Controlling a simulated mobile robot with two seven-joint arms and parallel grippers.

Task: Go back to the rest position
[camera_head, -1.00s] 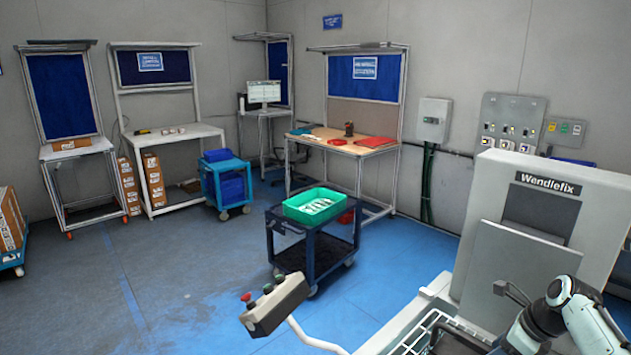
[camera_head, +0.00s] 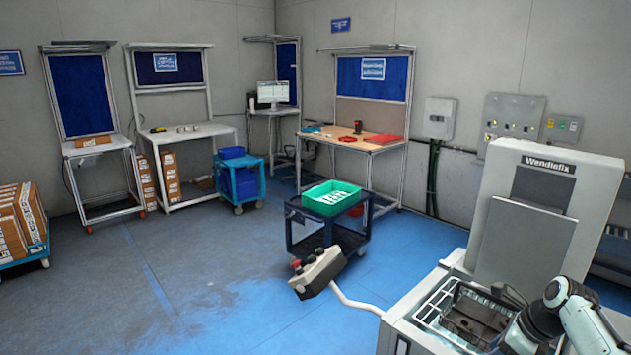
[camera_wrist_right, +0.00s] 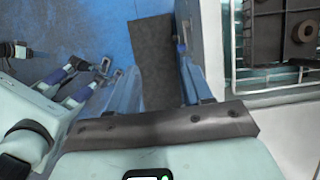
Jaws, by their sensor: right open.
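My right arm (camera_head: 570,315) shows at the lower right of the head view, beside the grey machine; its gripper is out of that view. In the right wrist view my right gripper (camera_wrist_right: 157,65) is open, its two fingers apart, with nothing seen between them but the blue floor and a dark strip beyond. What looks like my left gripper (camera_wrist_right: 95,80) shows at the left of the wrist view, pale with blue and metal parts; I cannot tell its opening. My left arm does not show in the head view.
The grey Wendlefix machine (camera_head: 530,220) stands close at right, with a wire basket (camera_head: 440,310) in its front. A control box (camera_head: 318,272) on a bent arm juts out from it. A dark cart (camera_head: 300,235) holds a green crate (camera_head: 316,203).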

